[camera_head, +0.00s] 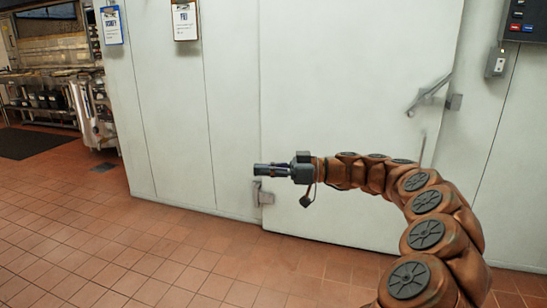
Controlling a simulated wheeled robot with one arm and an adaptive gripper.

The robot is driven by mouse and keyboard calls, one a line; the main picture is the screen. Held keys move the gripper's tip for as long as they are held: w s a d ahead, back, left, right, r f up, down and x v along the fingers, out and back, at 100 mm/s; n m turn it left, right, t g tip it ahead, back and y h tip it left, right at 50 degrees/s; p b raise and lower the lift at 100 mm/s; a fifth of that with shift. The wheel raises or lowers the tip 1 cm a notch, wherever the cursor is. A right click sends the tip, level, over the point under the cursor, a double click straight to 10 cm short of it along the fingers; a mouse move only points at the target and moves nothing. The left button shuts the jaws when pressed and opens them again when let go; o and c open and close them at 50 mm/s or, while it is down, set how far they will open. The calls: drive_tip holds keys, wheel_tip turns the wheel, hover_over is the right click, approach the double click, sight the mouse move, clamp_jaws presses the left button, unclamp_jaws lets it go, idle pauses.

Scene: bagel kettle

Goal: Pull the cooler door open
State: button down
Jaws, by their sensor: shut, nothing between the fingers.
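The cooler door (335,75) is a large pale panel set in a pale wall, and it looks shut. Its grey metal handle (430,93) slants at the door's right side, beside a latch piece on the frame. A hinge (264,193) shows low on the door's left edge. My gripper (258,169) is shut and empty. It points left, in front of the lower left part of the door, to the left of and below the handle and apart from it. My arm hides part of the door's lower right.
A dark control box (525,20) and a small grey switch box (496,62) are on the wall at right. Two clipboards (185,20) (112,25) hang at left. Kitchen shelving (45,90) and a dark mat (35,143) lie farther left. The tiled floor (130,245) is clear.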

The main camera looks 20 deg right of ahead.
drive_tip(key=w+d+p, duration=0.2)
drive_tip(key=w+d, duration=0.4)
drive_tip(key=w, duration=0.2)
drive_tip(key=shift+w+d, duration=0.2)
drive_tip(key=shift+w, duration=0.1)
drive_tip(key=c, duration=1.8)
unclamp_jaws()
drive_tip(key=shift+w+d, duration=0.15)
drive_tip(key=shift+w, duration=0.05)
drive_tip(key=shift+c, duration=0.2)
